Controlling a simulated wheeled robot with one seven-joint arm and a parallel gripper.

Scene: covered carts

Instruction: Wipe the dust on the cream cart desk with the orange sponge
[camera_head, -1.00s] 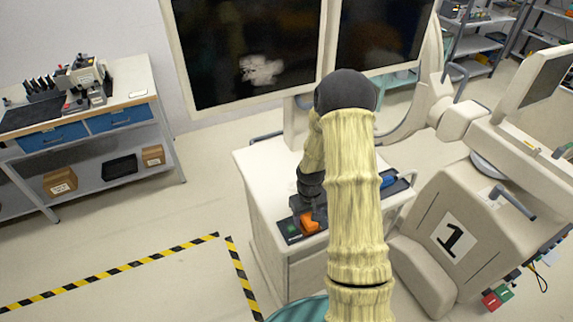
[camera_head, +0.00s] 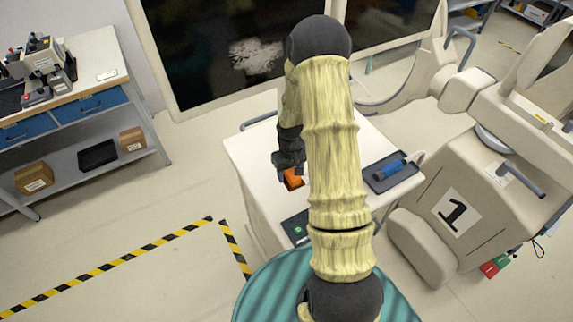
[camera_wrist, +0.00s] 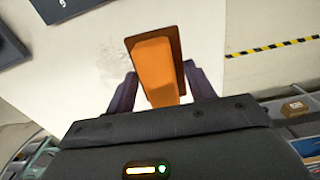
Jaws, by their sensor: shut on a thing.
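The orange sponge (camera_head: 293,179) is in my gripper (camera_head: 289,168) over the cream cart desk (camera_head: 258,166), left of my arm in the head view. In the wrist view the sponge (camera_wrist: 157,68) sits between the two dark fingers of my gripper (camera_wrist: 159,90), which is shut on it. A faint grey dust patch (camera_wrist: 112,62) shows on the cream desk (camera_wrist: 85,85) just left of the sponge. I cannot tell whether the sponge touches the desk. My arm hides the middle of the desk in the head view.
A dark tray with a blue-handled tool (camera_head: 388,169) lies at the desk's right. A dark panel with a green button (camera_head: 298,229) is at its front.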

